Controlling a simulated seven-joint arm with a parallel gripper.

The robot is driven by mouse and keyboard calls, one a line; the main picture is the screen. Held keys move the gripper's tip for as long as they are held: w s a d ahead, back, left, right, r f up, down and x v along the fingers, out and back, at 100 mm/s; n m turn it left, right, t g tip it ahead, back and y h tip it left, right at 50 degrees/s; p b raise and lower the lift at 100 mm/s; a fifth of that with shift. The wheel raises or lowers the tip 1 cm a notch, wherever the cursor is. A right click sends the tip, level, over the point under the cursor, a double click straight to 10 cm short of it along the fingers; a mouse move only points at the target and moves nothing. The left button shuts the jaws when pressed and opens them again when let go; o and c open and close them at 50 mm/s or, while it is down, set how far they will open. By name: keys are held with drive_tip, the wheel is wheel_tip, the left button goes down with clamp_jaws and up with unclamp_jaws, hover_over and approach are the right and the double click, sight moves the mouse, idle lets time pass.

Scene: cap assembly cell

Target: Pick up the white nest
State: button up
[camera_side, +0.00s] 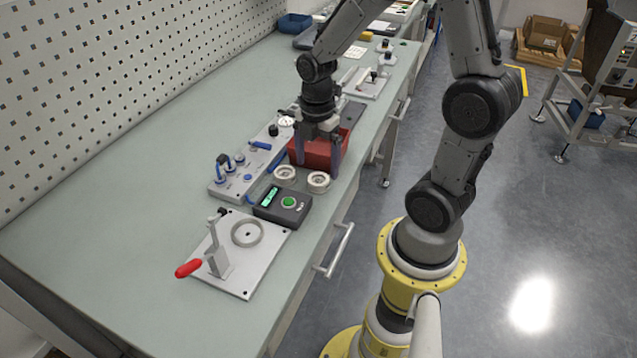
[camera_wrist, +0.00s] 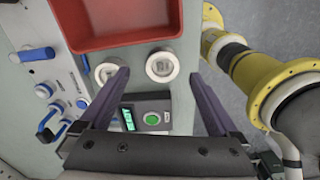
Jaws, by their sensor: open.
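Two round white nests with pale centres stand side by side on the table. In the side view, one nest (camera_side: 318,181) is by the table's front edge, and the other nest (camera_side: 285,174) is to its left. My gripper (camera_side: 318,166) points down, open and empty, above and slightly behind the front-edge nest. In the wrist view, my gripper (camera_wrist: 157,76) has this nest (camera_wrist: 162,67) between its fingertips in the picture, apart from both fingers. The other nest (camera_wrist: 107,72) is outside, beside the left fingertip, which partly covers it.
A red bin (camera_side: 316,152) stands right behind the nests. A black box with a green button (camera_side: 284,203) is in front of them. A panel with blue knobs (camera_side: 240,165) lies to the left. A plate with a red-handled clamp (camera_side: 246,270) is at the near end.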

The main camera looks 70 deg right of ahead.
sight(319, 181)
drive_tip(key=f, duration=0.4)
drive_tip(key=shift+s+d+f, duration=0.1)
drive_tip(key=shift+s+f, duration=0.15)
drive_tip(key=c, duration=1.4)
drive_tip(key=shift+r, duration=0.15)
drive_tip(key=shift+c, duration=0.2)
